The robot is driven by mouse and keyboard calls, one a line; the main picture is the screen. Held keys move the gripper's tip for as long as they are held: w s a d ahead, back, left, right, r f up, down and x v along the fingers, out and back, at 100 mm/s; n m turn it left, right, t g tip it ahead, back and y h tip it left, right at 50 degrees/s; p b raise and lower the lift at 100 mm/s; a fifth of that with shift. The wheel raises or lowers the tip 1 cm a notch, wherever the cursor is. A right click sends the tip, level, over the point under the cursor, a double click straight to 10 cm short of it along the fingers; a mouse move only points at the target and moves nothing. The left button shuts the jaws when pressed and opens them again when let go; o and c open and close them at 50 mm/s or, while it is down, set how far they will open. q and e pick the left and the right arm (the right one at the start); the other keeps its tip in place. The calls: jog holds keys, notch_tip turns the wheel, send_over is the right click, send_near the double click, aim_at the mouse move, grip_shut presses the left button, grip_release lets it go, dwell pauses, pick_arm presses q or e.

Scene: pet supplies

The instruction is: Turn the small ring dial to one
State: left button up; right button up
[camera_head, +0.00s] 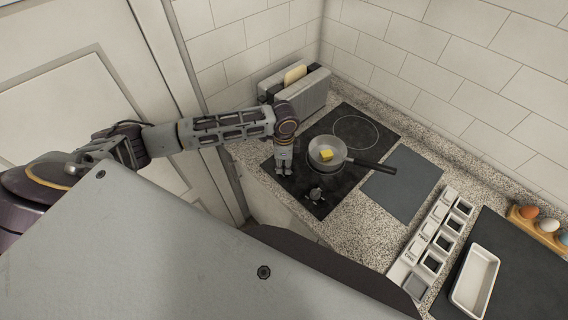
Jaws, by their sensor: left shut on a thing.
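The black cooktop (347,169) lies on the speckled counter, with one ring outline (356,132) bare at the back. One dark dial (316,194) stands uncovered at the cooktop's front edge. My left gripper (284,171) points down at the cooktop's front left corner, left of that dial. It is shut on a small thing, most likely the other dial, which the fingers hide. I cannot read any dial marks or tell which setting either dial points to. My right gripper is not in view.
A pan (325,143) with a yellow block (327,155) stands on the cooktop, its handle pointing right. A toaster (303,92) with bread stands behind my gripper. Right are a grey mat (402,184), a row of small bins (433,241), a white tray (474,283) and an egg holder (540,229).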

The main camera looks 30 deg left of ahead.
aim_at(284, 163)
pick_arm(q)
jog(key=shift+w, duration=0.1)
jog(key=o, duration=1)
jog(key=shift+o, duration=0.2)
notch_tip(284, 163, up, 12)
dwell(0.8)
